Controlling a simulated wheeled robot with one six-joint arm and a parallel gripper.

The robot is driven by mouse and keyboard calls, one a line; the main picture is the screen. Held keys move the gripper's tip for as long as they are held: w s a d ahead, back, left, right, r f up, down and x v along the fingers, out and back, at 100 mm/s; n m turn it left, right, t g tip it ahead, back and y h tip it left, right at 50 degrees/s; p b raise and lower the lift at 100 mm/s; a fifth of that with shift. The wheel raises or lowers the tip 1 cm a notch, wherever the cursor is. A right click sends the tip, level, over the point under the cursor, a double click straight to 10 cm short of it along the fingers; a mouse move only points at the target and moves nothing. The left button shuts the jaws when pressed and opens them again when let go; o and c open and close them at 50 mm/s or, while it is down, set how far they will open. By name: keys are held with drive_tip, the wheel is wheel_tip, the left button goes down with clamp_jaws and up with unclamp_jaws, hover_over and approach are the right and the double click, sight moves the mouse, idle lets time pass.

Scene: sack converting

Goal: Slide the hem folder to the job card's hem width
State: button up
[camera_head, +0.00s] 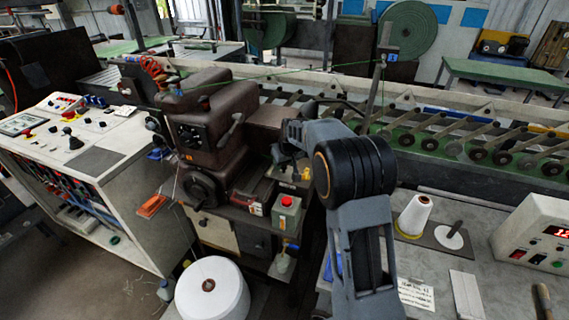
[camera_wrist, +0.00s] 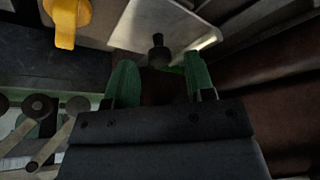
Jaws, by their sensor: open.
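My gripper (camera_wrist: 160,82) is open in the wrist view, its two green fingers apart. A black knob (camera_wrist: 158,50) on a pale metal plate (camera_wrist: 140,25) shows just beyond the gap between them; I see no contact. The plate looks like the hem folder, but I cannot be sure. In the head view my gripper (camera_head: 284,160) is at the right side of the brown sewing machine (camera_head: 215,125); its fingertips are small and partly hidden, and the folder cannot be made out. The job card (camera_head: 415,293) seems to be the white written sheet on the grey table; its writing is too small to read.
A yellow part (camera_wrist: 68,22) is at upper left in the wrist view. A box with a red button (camera_head: 286,213) stands before the machine. A white thread cone (camera_head: 414,215) and a display box (camera_head: 540,235) are on the right table. A roller conveyor (camera_head: 450,140) runs behind.

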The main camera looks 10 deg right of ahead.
drive_tip(key=shift+w+f, duration=0.25)
drive_tip(key=shift+f, duration=0.35)
clamp_jaws()
